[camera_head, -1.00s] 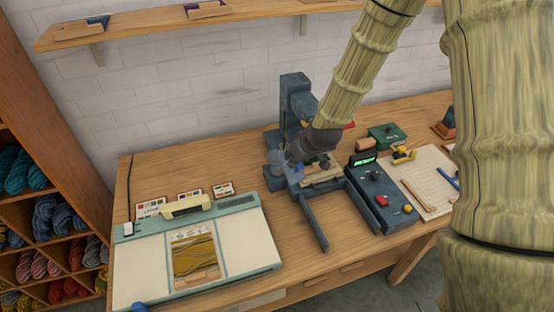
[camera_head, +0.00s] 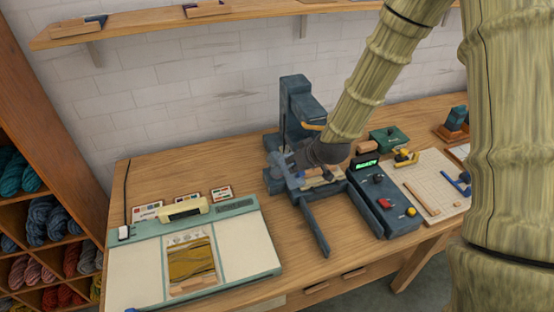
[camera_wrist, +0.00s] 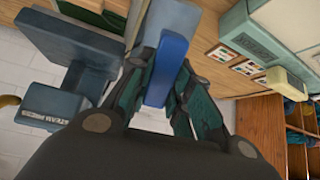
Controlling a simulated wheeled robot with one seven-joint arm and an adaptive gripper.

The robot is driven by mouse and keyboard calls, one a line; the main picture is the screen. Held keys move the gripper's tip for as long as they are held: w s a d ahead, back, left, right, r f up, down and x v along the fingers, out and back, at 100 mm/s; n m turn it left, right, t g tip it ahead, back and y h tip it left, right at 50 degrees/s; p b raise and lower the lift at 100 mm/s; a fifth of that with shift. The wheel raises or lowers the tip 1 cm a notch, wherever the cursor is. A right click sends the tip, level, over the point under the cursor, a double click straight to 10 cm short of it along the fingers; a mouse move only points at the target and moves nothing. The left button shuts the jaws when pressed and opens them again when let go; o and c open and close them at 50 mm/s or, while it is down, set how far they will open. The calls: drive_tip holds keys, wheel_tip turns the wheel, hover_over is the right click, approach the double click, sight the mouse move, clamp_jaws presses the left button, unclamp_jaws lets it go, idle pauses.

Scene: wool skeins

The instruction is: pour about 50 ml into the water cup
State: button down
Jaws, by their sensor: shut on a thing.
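My gripper (camera_head: 291,168) is at the front of the dark blue-grey steam press (camera_head: 295,98) on the bench. In the wrist view my gripper (camera_wrist: 166,62) is shut on a bright blue bar, which looks like a handle (camera_wrist: 167,70). A grey-blue body (camera_wrist: 182,18) shows beyond it at the top. In the head view the held thing is small and mostly hidden by my wrist. I cannot make out a water cup or any water level in either view.
A control box (camera_head: 380,203) with a lit green display, red and yellow buttons stands right of the press. A pale green-edged machine (camera_head: 125,269) lies to the left. A gridded board (camera_head: 437,172) is at the right. A long bar (camera_head: 314,226) reaches toward the front edge.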

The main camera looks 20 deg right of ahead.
sight(302, 178)
drive_tip(key=shift+f, duration=0.1)
idle(0.3)
drive_tip(key=shift+s+f+t+b, duration=0.25)
drive_tip(key=shift+f+b, duration=0.2)
drive_tip(key=shift+b, duration=0.7)
drive_tip(key=t+b, duration=0.1)
drive_tip(key=b, duration=0.1)
drive_tip(key=s+f+t+b, duration=0.1)
drive_tip(key=b, duration=0.1)
drive_tip(key=shift+d+f+y+b, duration=0.15)
drive_tip(key=shift+f+y+b, duration=0.15)
drive_tip(key=shift+b, duration=0.1)
drive_tip(key=t+b, duration=0.1)
drive_tip(key=b, duration=0.1)
drive_tip(key=s+f+b, duration=0.1)
drive_tip(key=b, duration=0.1)
drive_tip(key=shift+s+d+f+t+b, duration=0.2)
drive_tip(key=shift+s+f+t+b, duration=0.05)
drive_tip(key=shift+s+t+b, duration=0.1)
drive_tip(key=s+t+b, duration=0.1)
drive_tip(key=b, duration=0.1)
drive_tip(key=s+f+t+y+b, duration=0.1)
drive_tip(key=t+b, duration=0.1)
drive_tip(key=s+t+b, duration=0.1)
drive_tip(key=b, duration=0.2)
drive_tip(key=shift+s+d+f+t, duration=0.25)
drive_tip(key=shift+s+d+t, duration=0.15)
drive_tip(key=shift+s+f+t+y+b, duration=0.1)
drive_tip(key=shift+s+t+y+b, duration=0.1)
drive_tip(key=shift+t+y+b, duration=0.15)
